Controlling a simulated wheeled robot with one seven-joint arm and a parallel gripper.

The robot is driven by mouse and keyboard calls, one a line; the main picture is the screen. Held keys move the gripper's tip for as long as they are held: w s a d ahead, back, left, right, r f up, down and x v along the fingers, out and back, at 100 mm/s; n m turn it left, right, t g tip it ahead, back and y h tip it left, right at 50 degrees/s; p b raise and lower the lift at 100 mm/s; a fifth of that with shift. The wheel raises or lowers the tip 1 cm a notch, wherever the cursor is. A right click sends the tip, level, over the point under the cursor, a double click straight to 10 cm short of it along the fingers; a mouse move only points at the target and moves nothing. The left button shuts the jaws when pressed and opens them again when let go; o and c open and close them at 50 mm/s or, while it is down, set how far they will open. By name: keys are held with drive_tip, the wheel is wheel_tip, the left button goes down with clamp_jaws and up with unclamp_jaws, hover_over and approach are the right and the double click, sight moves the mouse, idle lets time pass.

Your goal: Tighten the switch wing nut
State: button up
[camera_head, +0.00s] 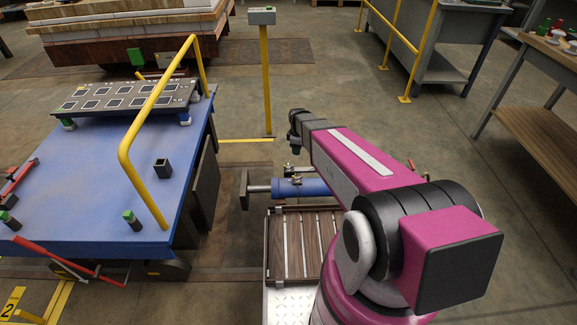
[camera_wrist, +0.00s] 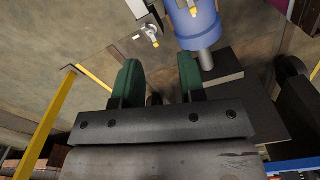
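My gripper (camera_wrist: 159,78) shows in the wrist view as two green finger pads standing apart, with nothing held between them. In the head view the dark end of my arm reaches over the floor, and the fingertips cannot be made out. A small metal fitting with a yellow tip (camera_wrist: 148,34) lies beyond the fingers in the wrist view; it may be the switch wing nut, but I cannot tell. A blue cylinder (camera_wrist: 200,25) with a grey rod is to its right. In the head view the blue cylinder (camera_head: 308,188) lies below my arm, with small metal fittings (camera_head: 296,180) on top.
A blue-topped cart (camera_head: 90,190) with a yellow rail (camera_head: 145,115) stands at left, bearing a dark panel (camera_head: 125,97). A slatted wooden platform (camera_head: 293,245) lies below the cylinder. A yellow post (camera_head: 266,80) stands behind. Open floor lies to the right, before a workbench (camera_head: 535,110).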

sight(288, 167)
drive_tip(key=w+a+f+n, duration=0.1)
drive_tip(key=f, duration=0.4)
drive_tip(key=w+a+f+n, duration=0.1)
drive_tip(key=f, duration=0.4)
drive_tip(key=w+a+f+n, duration=0.2)
drive_tip(key=f, duration=0.3)
drive_tip(key=shift+w+f, duration=0.1)
drive_tip(key=shift+f, duration=0.1)
clamp_jaws()
